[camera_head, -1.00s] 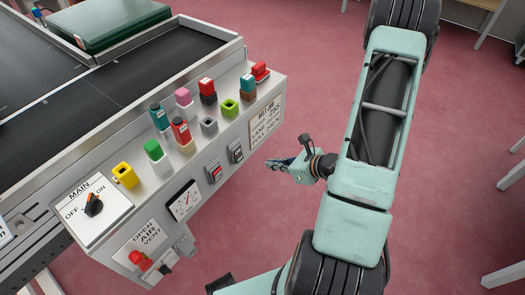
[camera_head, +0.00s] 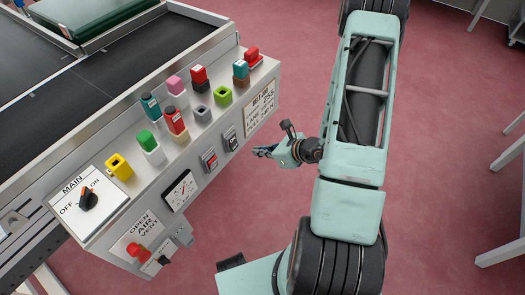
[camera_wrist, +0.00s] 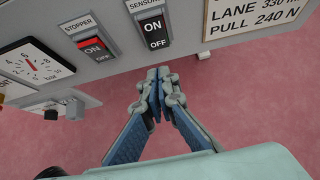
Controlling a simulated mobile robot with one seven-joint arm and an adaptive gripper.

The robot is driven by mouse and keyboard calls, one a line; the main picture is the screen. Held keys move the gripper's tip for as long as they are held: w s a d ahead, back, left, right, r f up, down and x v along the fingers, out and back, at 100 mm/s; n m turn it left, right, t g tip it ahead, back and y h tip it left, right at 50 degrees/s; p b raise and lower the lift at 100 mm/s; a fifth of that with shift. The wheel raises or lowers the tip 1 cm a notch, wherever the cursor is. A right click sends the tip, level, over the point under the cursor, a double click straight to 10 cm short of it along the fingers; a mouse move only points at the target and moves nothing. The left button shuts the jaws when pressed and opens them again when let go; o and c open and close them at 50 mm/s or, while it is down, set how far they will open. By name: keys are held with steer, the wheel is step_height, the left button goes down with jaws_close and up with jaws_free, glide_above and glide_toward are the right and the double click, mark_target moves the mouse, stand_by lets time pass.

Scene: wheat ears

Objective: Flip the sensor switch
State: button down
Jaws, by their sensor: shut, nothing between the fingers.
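The sensor switch (camera_head: 231,140) is a black rocker in a pale frame on the front panel of the machine. In the wrist view the sensor switch (camera_wrist: 154,32) sits at the top centre, under a partly cut-off "SENSORS" label, with ON above OFF. I cannot tell which half is pressed. My gripper (camera_head: 260,151) is shut and empty, apart from the panel, to the right of and slightly below the switch in the head view. In the wrist view my gripper (camera_wrist: 158,78) has its fingertips together just below the switch, without visible contact.
A lane label (camera_wrist: 255,15) is on the right. Coloured buttons (camera_head: 173,120) line the top of the panel. The red floor (camera_head: 440,130) is open.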

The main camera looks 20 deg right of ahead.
mark_target(233, 144)
steer(key=x, duration=0.2)
steer(key=b+x, duration=0.1)
steer(key=x, duration=0.2)
steer(key=r+x, duration=0.1)
steer(key=x, duration=0.2)
steer(key=shift+w+a, duration=0.2)
steer(key=shift+w, duration=0.05)
steer(key=shift+w+a+b, duration=0.3)
steer(key=shift+w+a, duration=0.1)
steer(key=shift+w, duration=0.15)
steer(key=shift+f, duration=0.15)
steer(key=b, duration=0.1)
steer(key=f+t+b, duration=0.1)
steer(key=b, duration=0.1)
steer(key=shift+w+a+y, duration=0.1)
steer(key=shift+w+y, duration=0.15)
steer(key=shift+y, duration=0.15)
steer(key=shift+r+p, duration=0.4)
steer(key=shift+r, duration=0.15)
steer(key=shift+a+r+p, duration=0.1)
steer(key=shift+r+p, duration=0.4)
steer(key=shift+r, duration=0.25)
